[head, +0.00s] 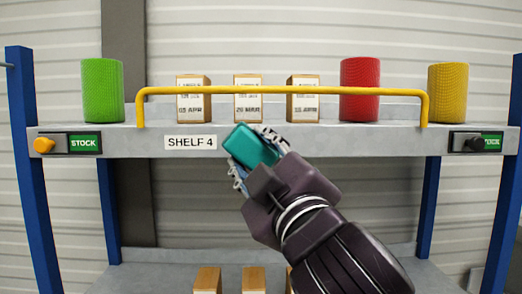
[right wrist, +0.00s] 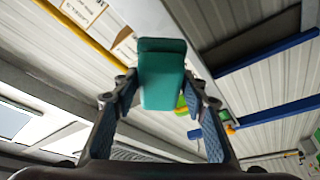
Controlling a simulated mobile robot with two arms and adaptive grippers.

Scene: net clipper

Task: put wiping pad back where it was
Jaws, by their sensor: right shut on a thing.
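The teal wiping pad (head: 248,146) is in my right gripper (head: 257,160), in front of the shelf's front edge, just right of the SHELF 4 label. In the right wrist view the pad (right wrist: 162,75) sits between the two fingers of the right gripper (right wrist: 162,105), which is shut on it. The pad is tilted in the head view, and its lower part is hidden by the gripper. My left gripper is not in view.
The shelf (head: 300,138) has a yellow rail (head: 280,90) along its front. Behind it stand several labelled boxes (head: 248,100) and a red roll (head: 360,90). A green roll (head: 102,90) and a yellow roll (head: 448,92) stand at the ends. Wooden blocks (head: 254,280) are on the lower shelf.

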